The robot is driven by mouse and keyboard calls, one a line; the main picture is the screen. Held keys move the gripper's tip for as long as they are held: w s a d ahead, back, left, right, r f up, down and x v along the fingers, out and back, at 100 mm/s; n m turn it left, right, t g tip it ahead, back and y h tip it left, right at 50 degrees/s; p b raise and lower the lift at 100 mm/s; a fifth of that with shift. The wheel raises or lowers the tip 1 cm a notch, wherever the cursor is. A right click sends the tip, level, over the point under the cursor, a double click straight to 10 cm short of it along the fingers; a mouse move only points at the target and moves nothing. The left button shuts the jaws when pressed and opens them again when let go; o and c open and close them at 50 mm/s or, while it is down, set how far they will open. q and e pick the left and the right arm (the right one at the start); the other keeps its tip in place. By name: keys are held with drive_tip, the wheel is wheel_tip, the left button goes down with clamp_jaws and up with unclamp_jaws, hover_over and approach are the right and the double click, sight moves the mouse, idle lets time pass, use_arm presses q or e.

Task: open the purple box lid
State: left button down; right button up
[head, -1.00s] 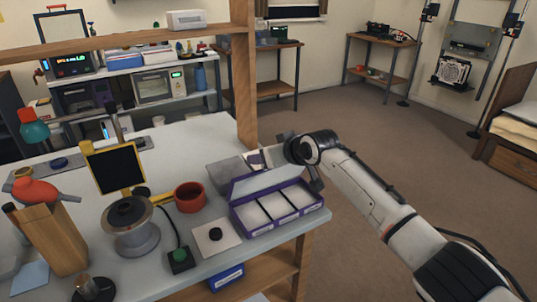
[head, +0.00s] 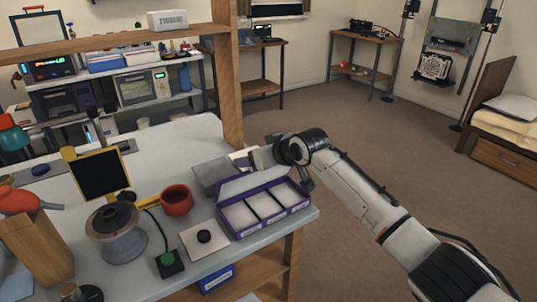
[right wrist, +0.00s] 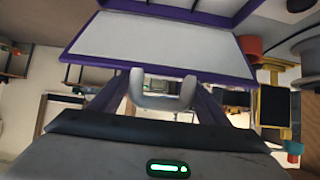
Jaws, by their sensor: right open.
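The purple box (head: 236,228) sits on the right end of the worktop with its white compartments showing. Its lid (head: 250,180) stands raised and tilted along the far side, with a pale inner face and purple edging. In the right wrist view the lid (right wrist: 150,48) spans the top, just beyond the fingers. My right gripper (head: 250,160) is behind the raised lid, its fingertips partly hidden in the head view. My left gripper is out of view.
A wooden post (head: 232,90) rises behind. The floor to the right is clear.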

drive_tip(key=v, duration=0.8)
drive_tip(key=shift+s+d, duration=0.2)
drive_tip(key=shift+s, duration=0.05)
drive_tip(key=shift+c, duration=0.3)
